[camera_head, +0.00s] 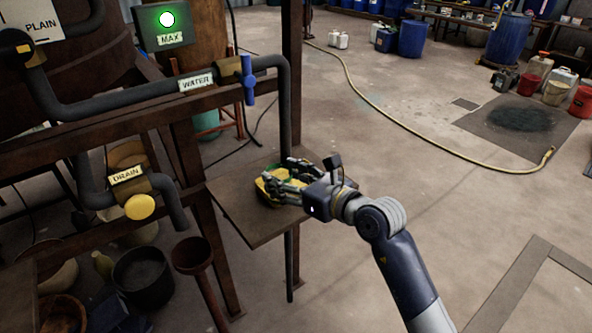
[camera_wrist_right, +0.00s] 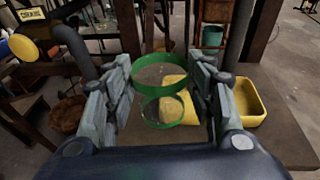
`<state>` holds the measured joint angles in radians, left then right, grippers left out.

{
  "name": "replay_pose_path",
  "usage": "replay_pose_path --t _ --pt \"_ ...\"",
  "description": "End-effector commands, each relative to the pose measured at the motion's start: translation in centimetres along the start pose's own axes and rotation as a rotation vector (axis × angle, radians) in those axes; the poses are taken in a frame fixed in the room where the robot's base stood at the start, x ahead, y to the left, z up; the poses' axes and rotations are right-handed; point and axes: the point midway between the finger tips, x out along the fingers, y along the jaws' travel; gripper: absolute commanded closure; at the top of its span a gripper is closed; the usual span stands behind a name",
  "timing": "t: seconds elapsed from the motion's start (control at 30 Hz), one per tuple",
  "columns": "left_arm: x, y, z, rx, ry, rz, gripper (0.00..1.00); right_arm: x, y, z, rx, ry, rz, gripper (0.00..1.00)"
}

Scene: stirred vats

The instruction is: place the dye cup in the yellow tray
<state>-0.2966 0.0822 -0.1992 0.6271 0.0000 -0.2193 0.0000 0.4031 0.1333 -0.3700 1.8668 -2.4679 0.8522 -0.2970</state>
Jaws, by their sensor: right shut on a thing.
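The dye cup (camera_wrist_right: 160,85) is a clear-looking cup with green bands, between the two fingers of my right gripper (camera_wrist_right: 165,100). The gripper is shut on it, and the cup looks upright. The yellow tray (camera_wrist_right: 249,101) lies on a small brown shelf, partly behind the cup and the right finger. In the head view the tray (camera_head: 262,195) shows under and beside my right gripper (camera_head: 285,183), which hides most of the cup. I cannot tell whether the cup touches the tray. My left gripper is not in view.
The brown shelf (camera_head: 245,222) is otherwise bare at its front. A dark post stands at its back edge. Pipes with a blue water valve (camera_head: 248,80) and a yellow drain knob (camera_head: 140,206) are to the left. A dark bucket (camera_head: 143,278) stands below.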

Motion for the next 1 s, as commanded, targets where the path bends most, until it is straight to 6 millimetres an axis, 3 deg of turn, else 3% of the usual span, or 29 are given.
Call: replay_pose_path --t 0.2,0.4,0.57,0.8,1.0 --pt "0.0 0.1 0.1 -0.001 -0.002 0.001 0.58 2.8 -4.3 0.1 0.002 -0.001 -0.002 0.74" --pt "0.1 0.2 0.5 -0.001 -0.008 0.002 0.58 4.6 -7.1 0.2 0.002 -0.001 -0.001 0.74" --pt "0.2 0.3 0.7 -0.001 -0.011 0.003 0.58 5.2 -8.1 0.2 0.001 -0.002 0.001 0.74" --pt "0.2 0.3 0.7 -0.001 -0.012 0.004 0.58 5.8 -8.1 -2.6 0.004 0.000 0.002 0.74" --pt "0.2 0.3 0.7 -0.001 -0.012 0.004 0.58 6.0 -8.1 -3.3 0.001 -0.002 0.001 0.74"
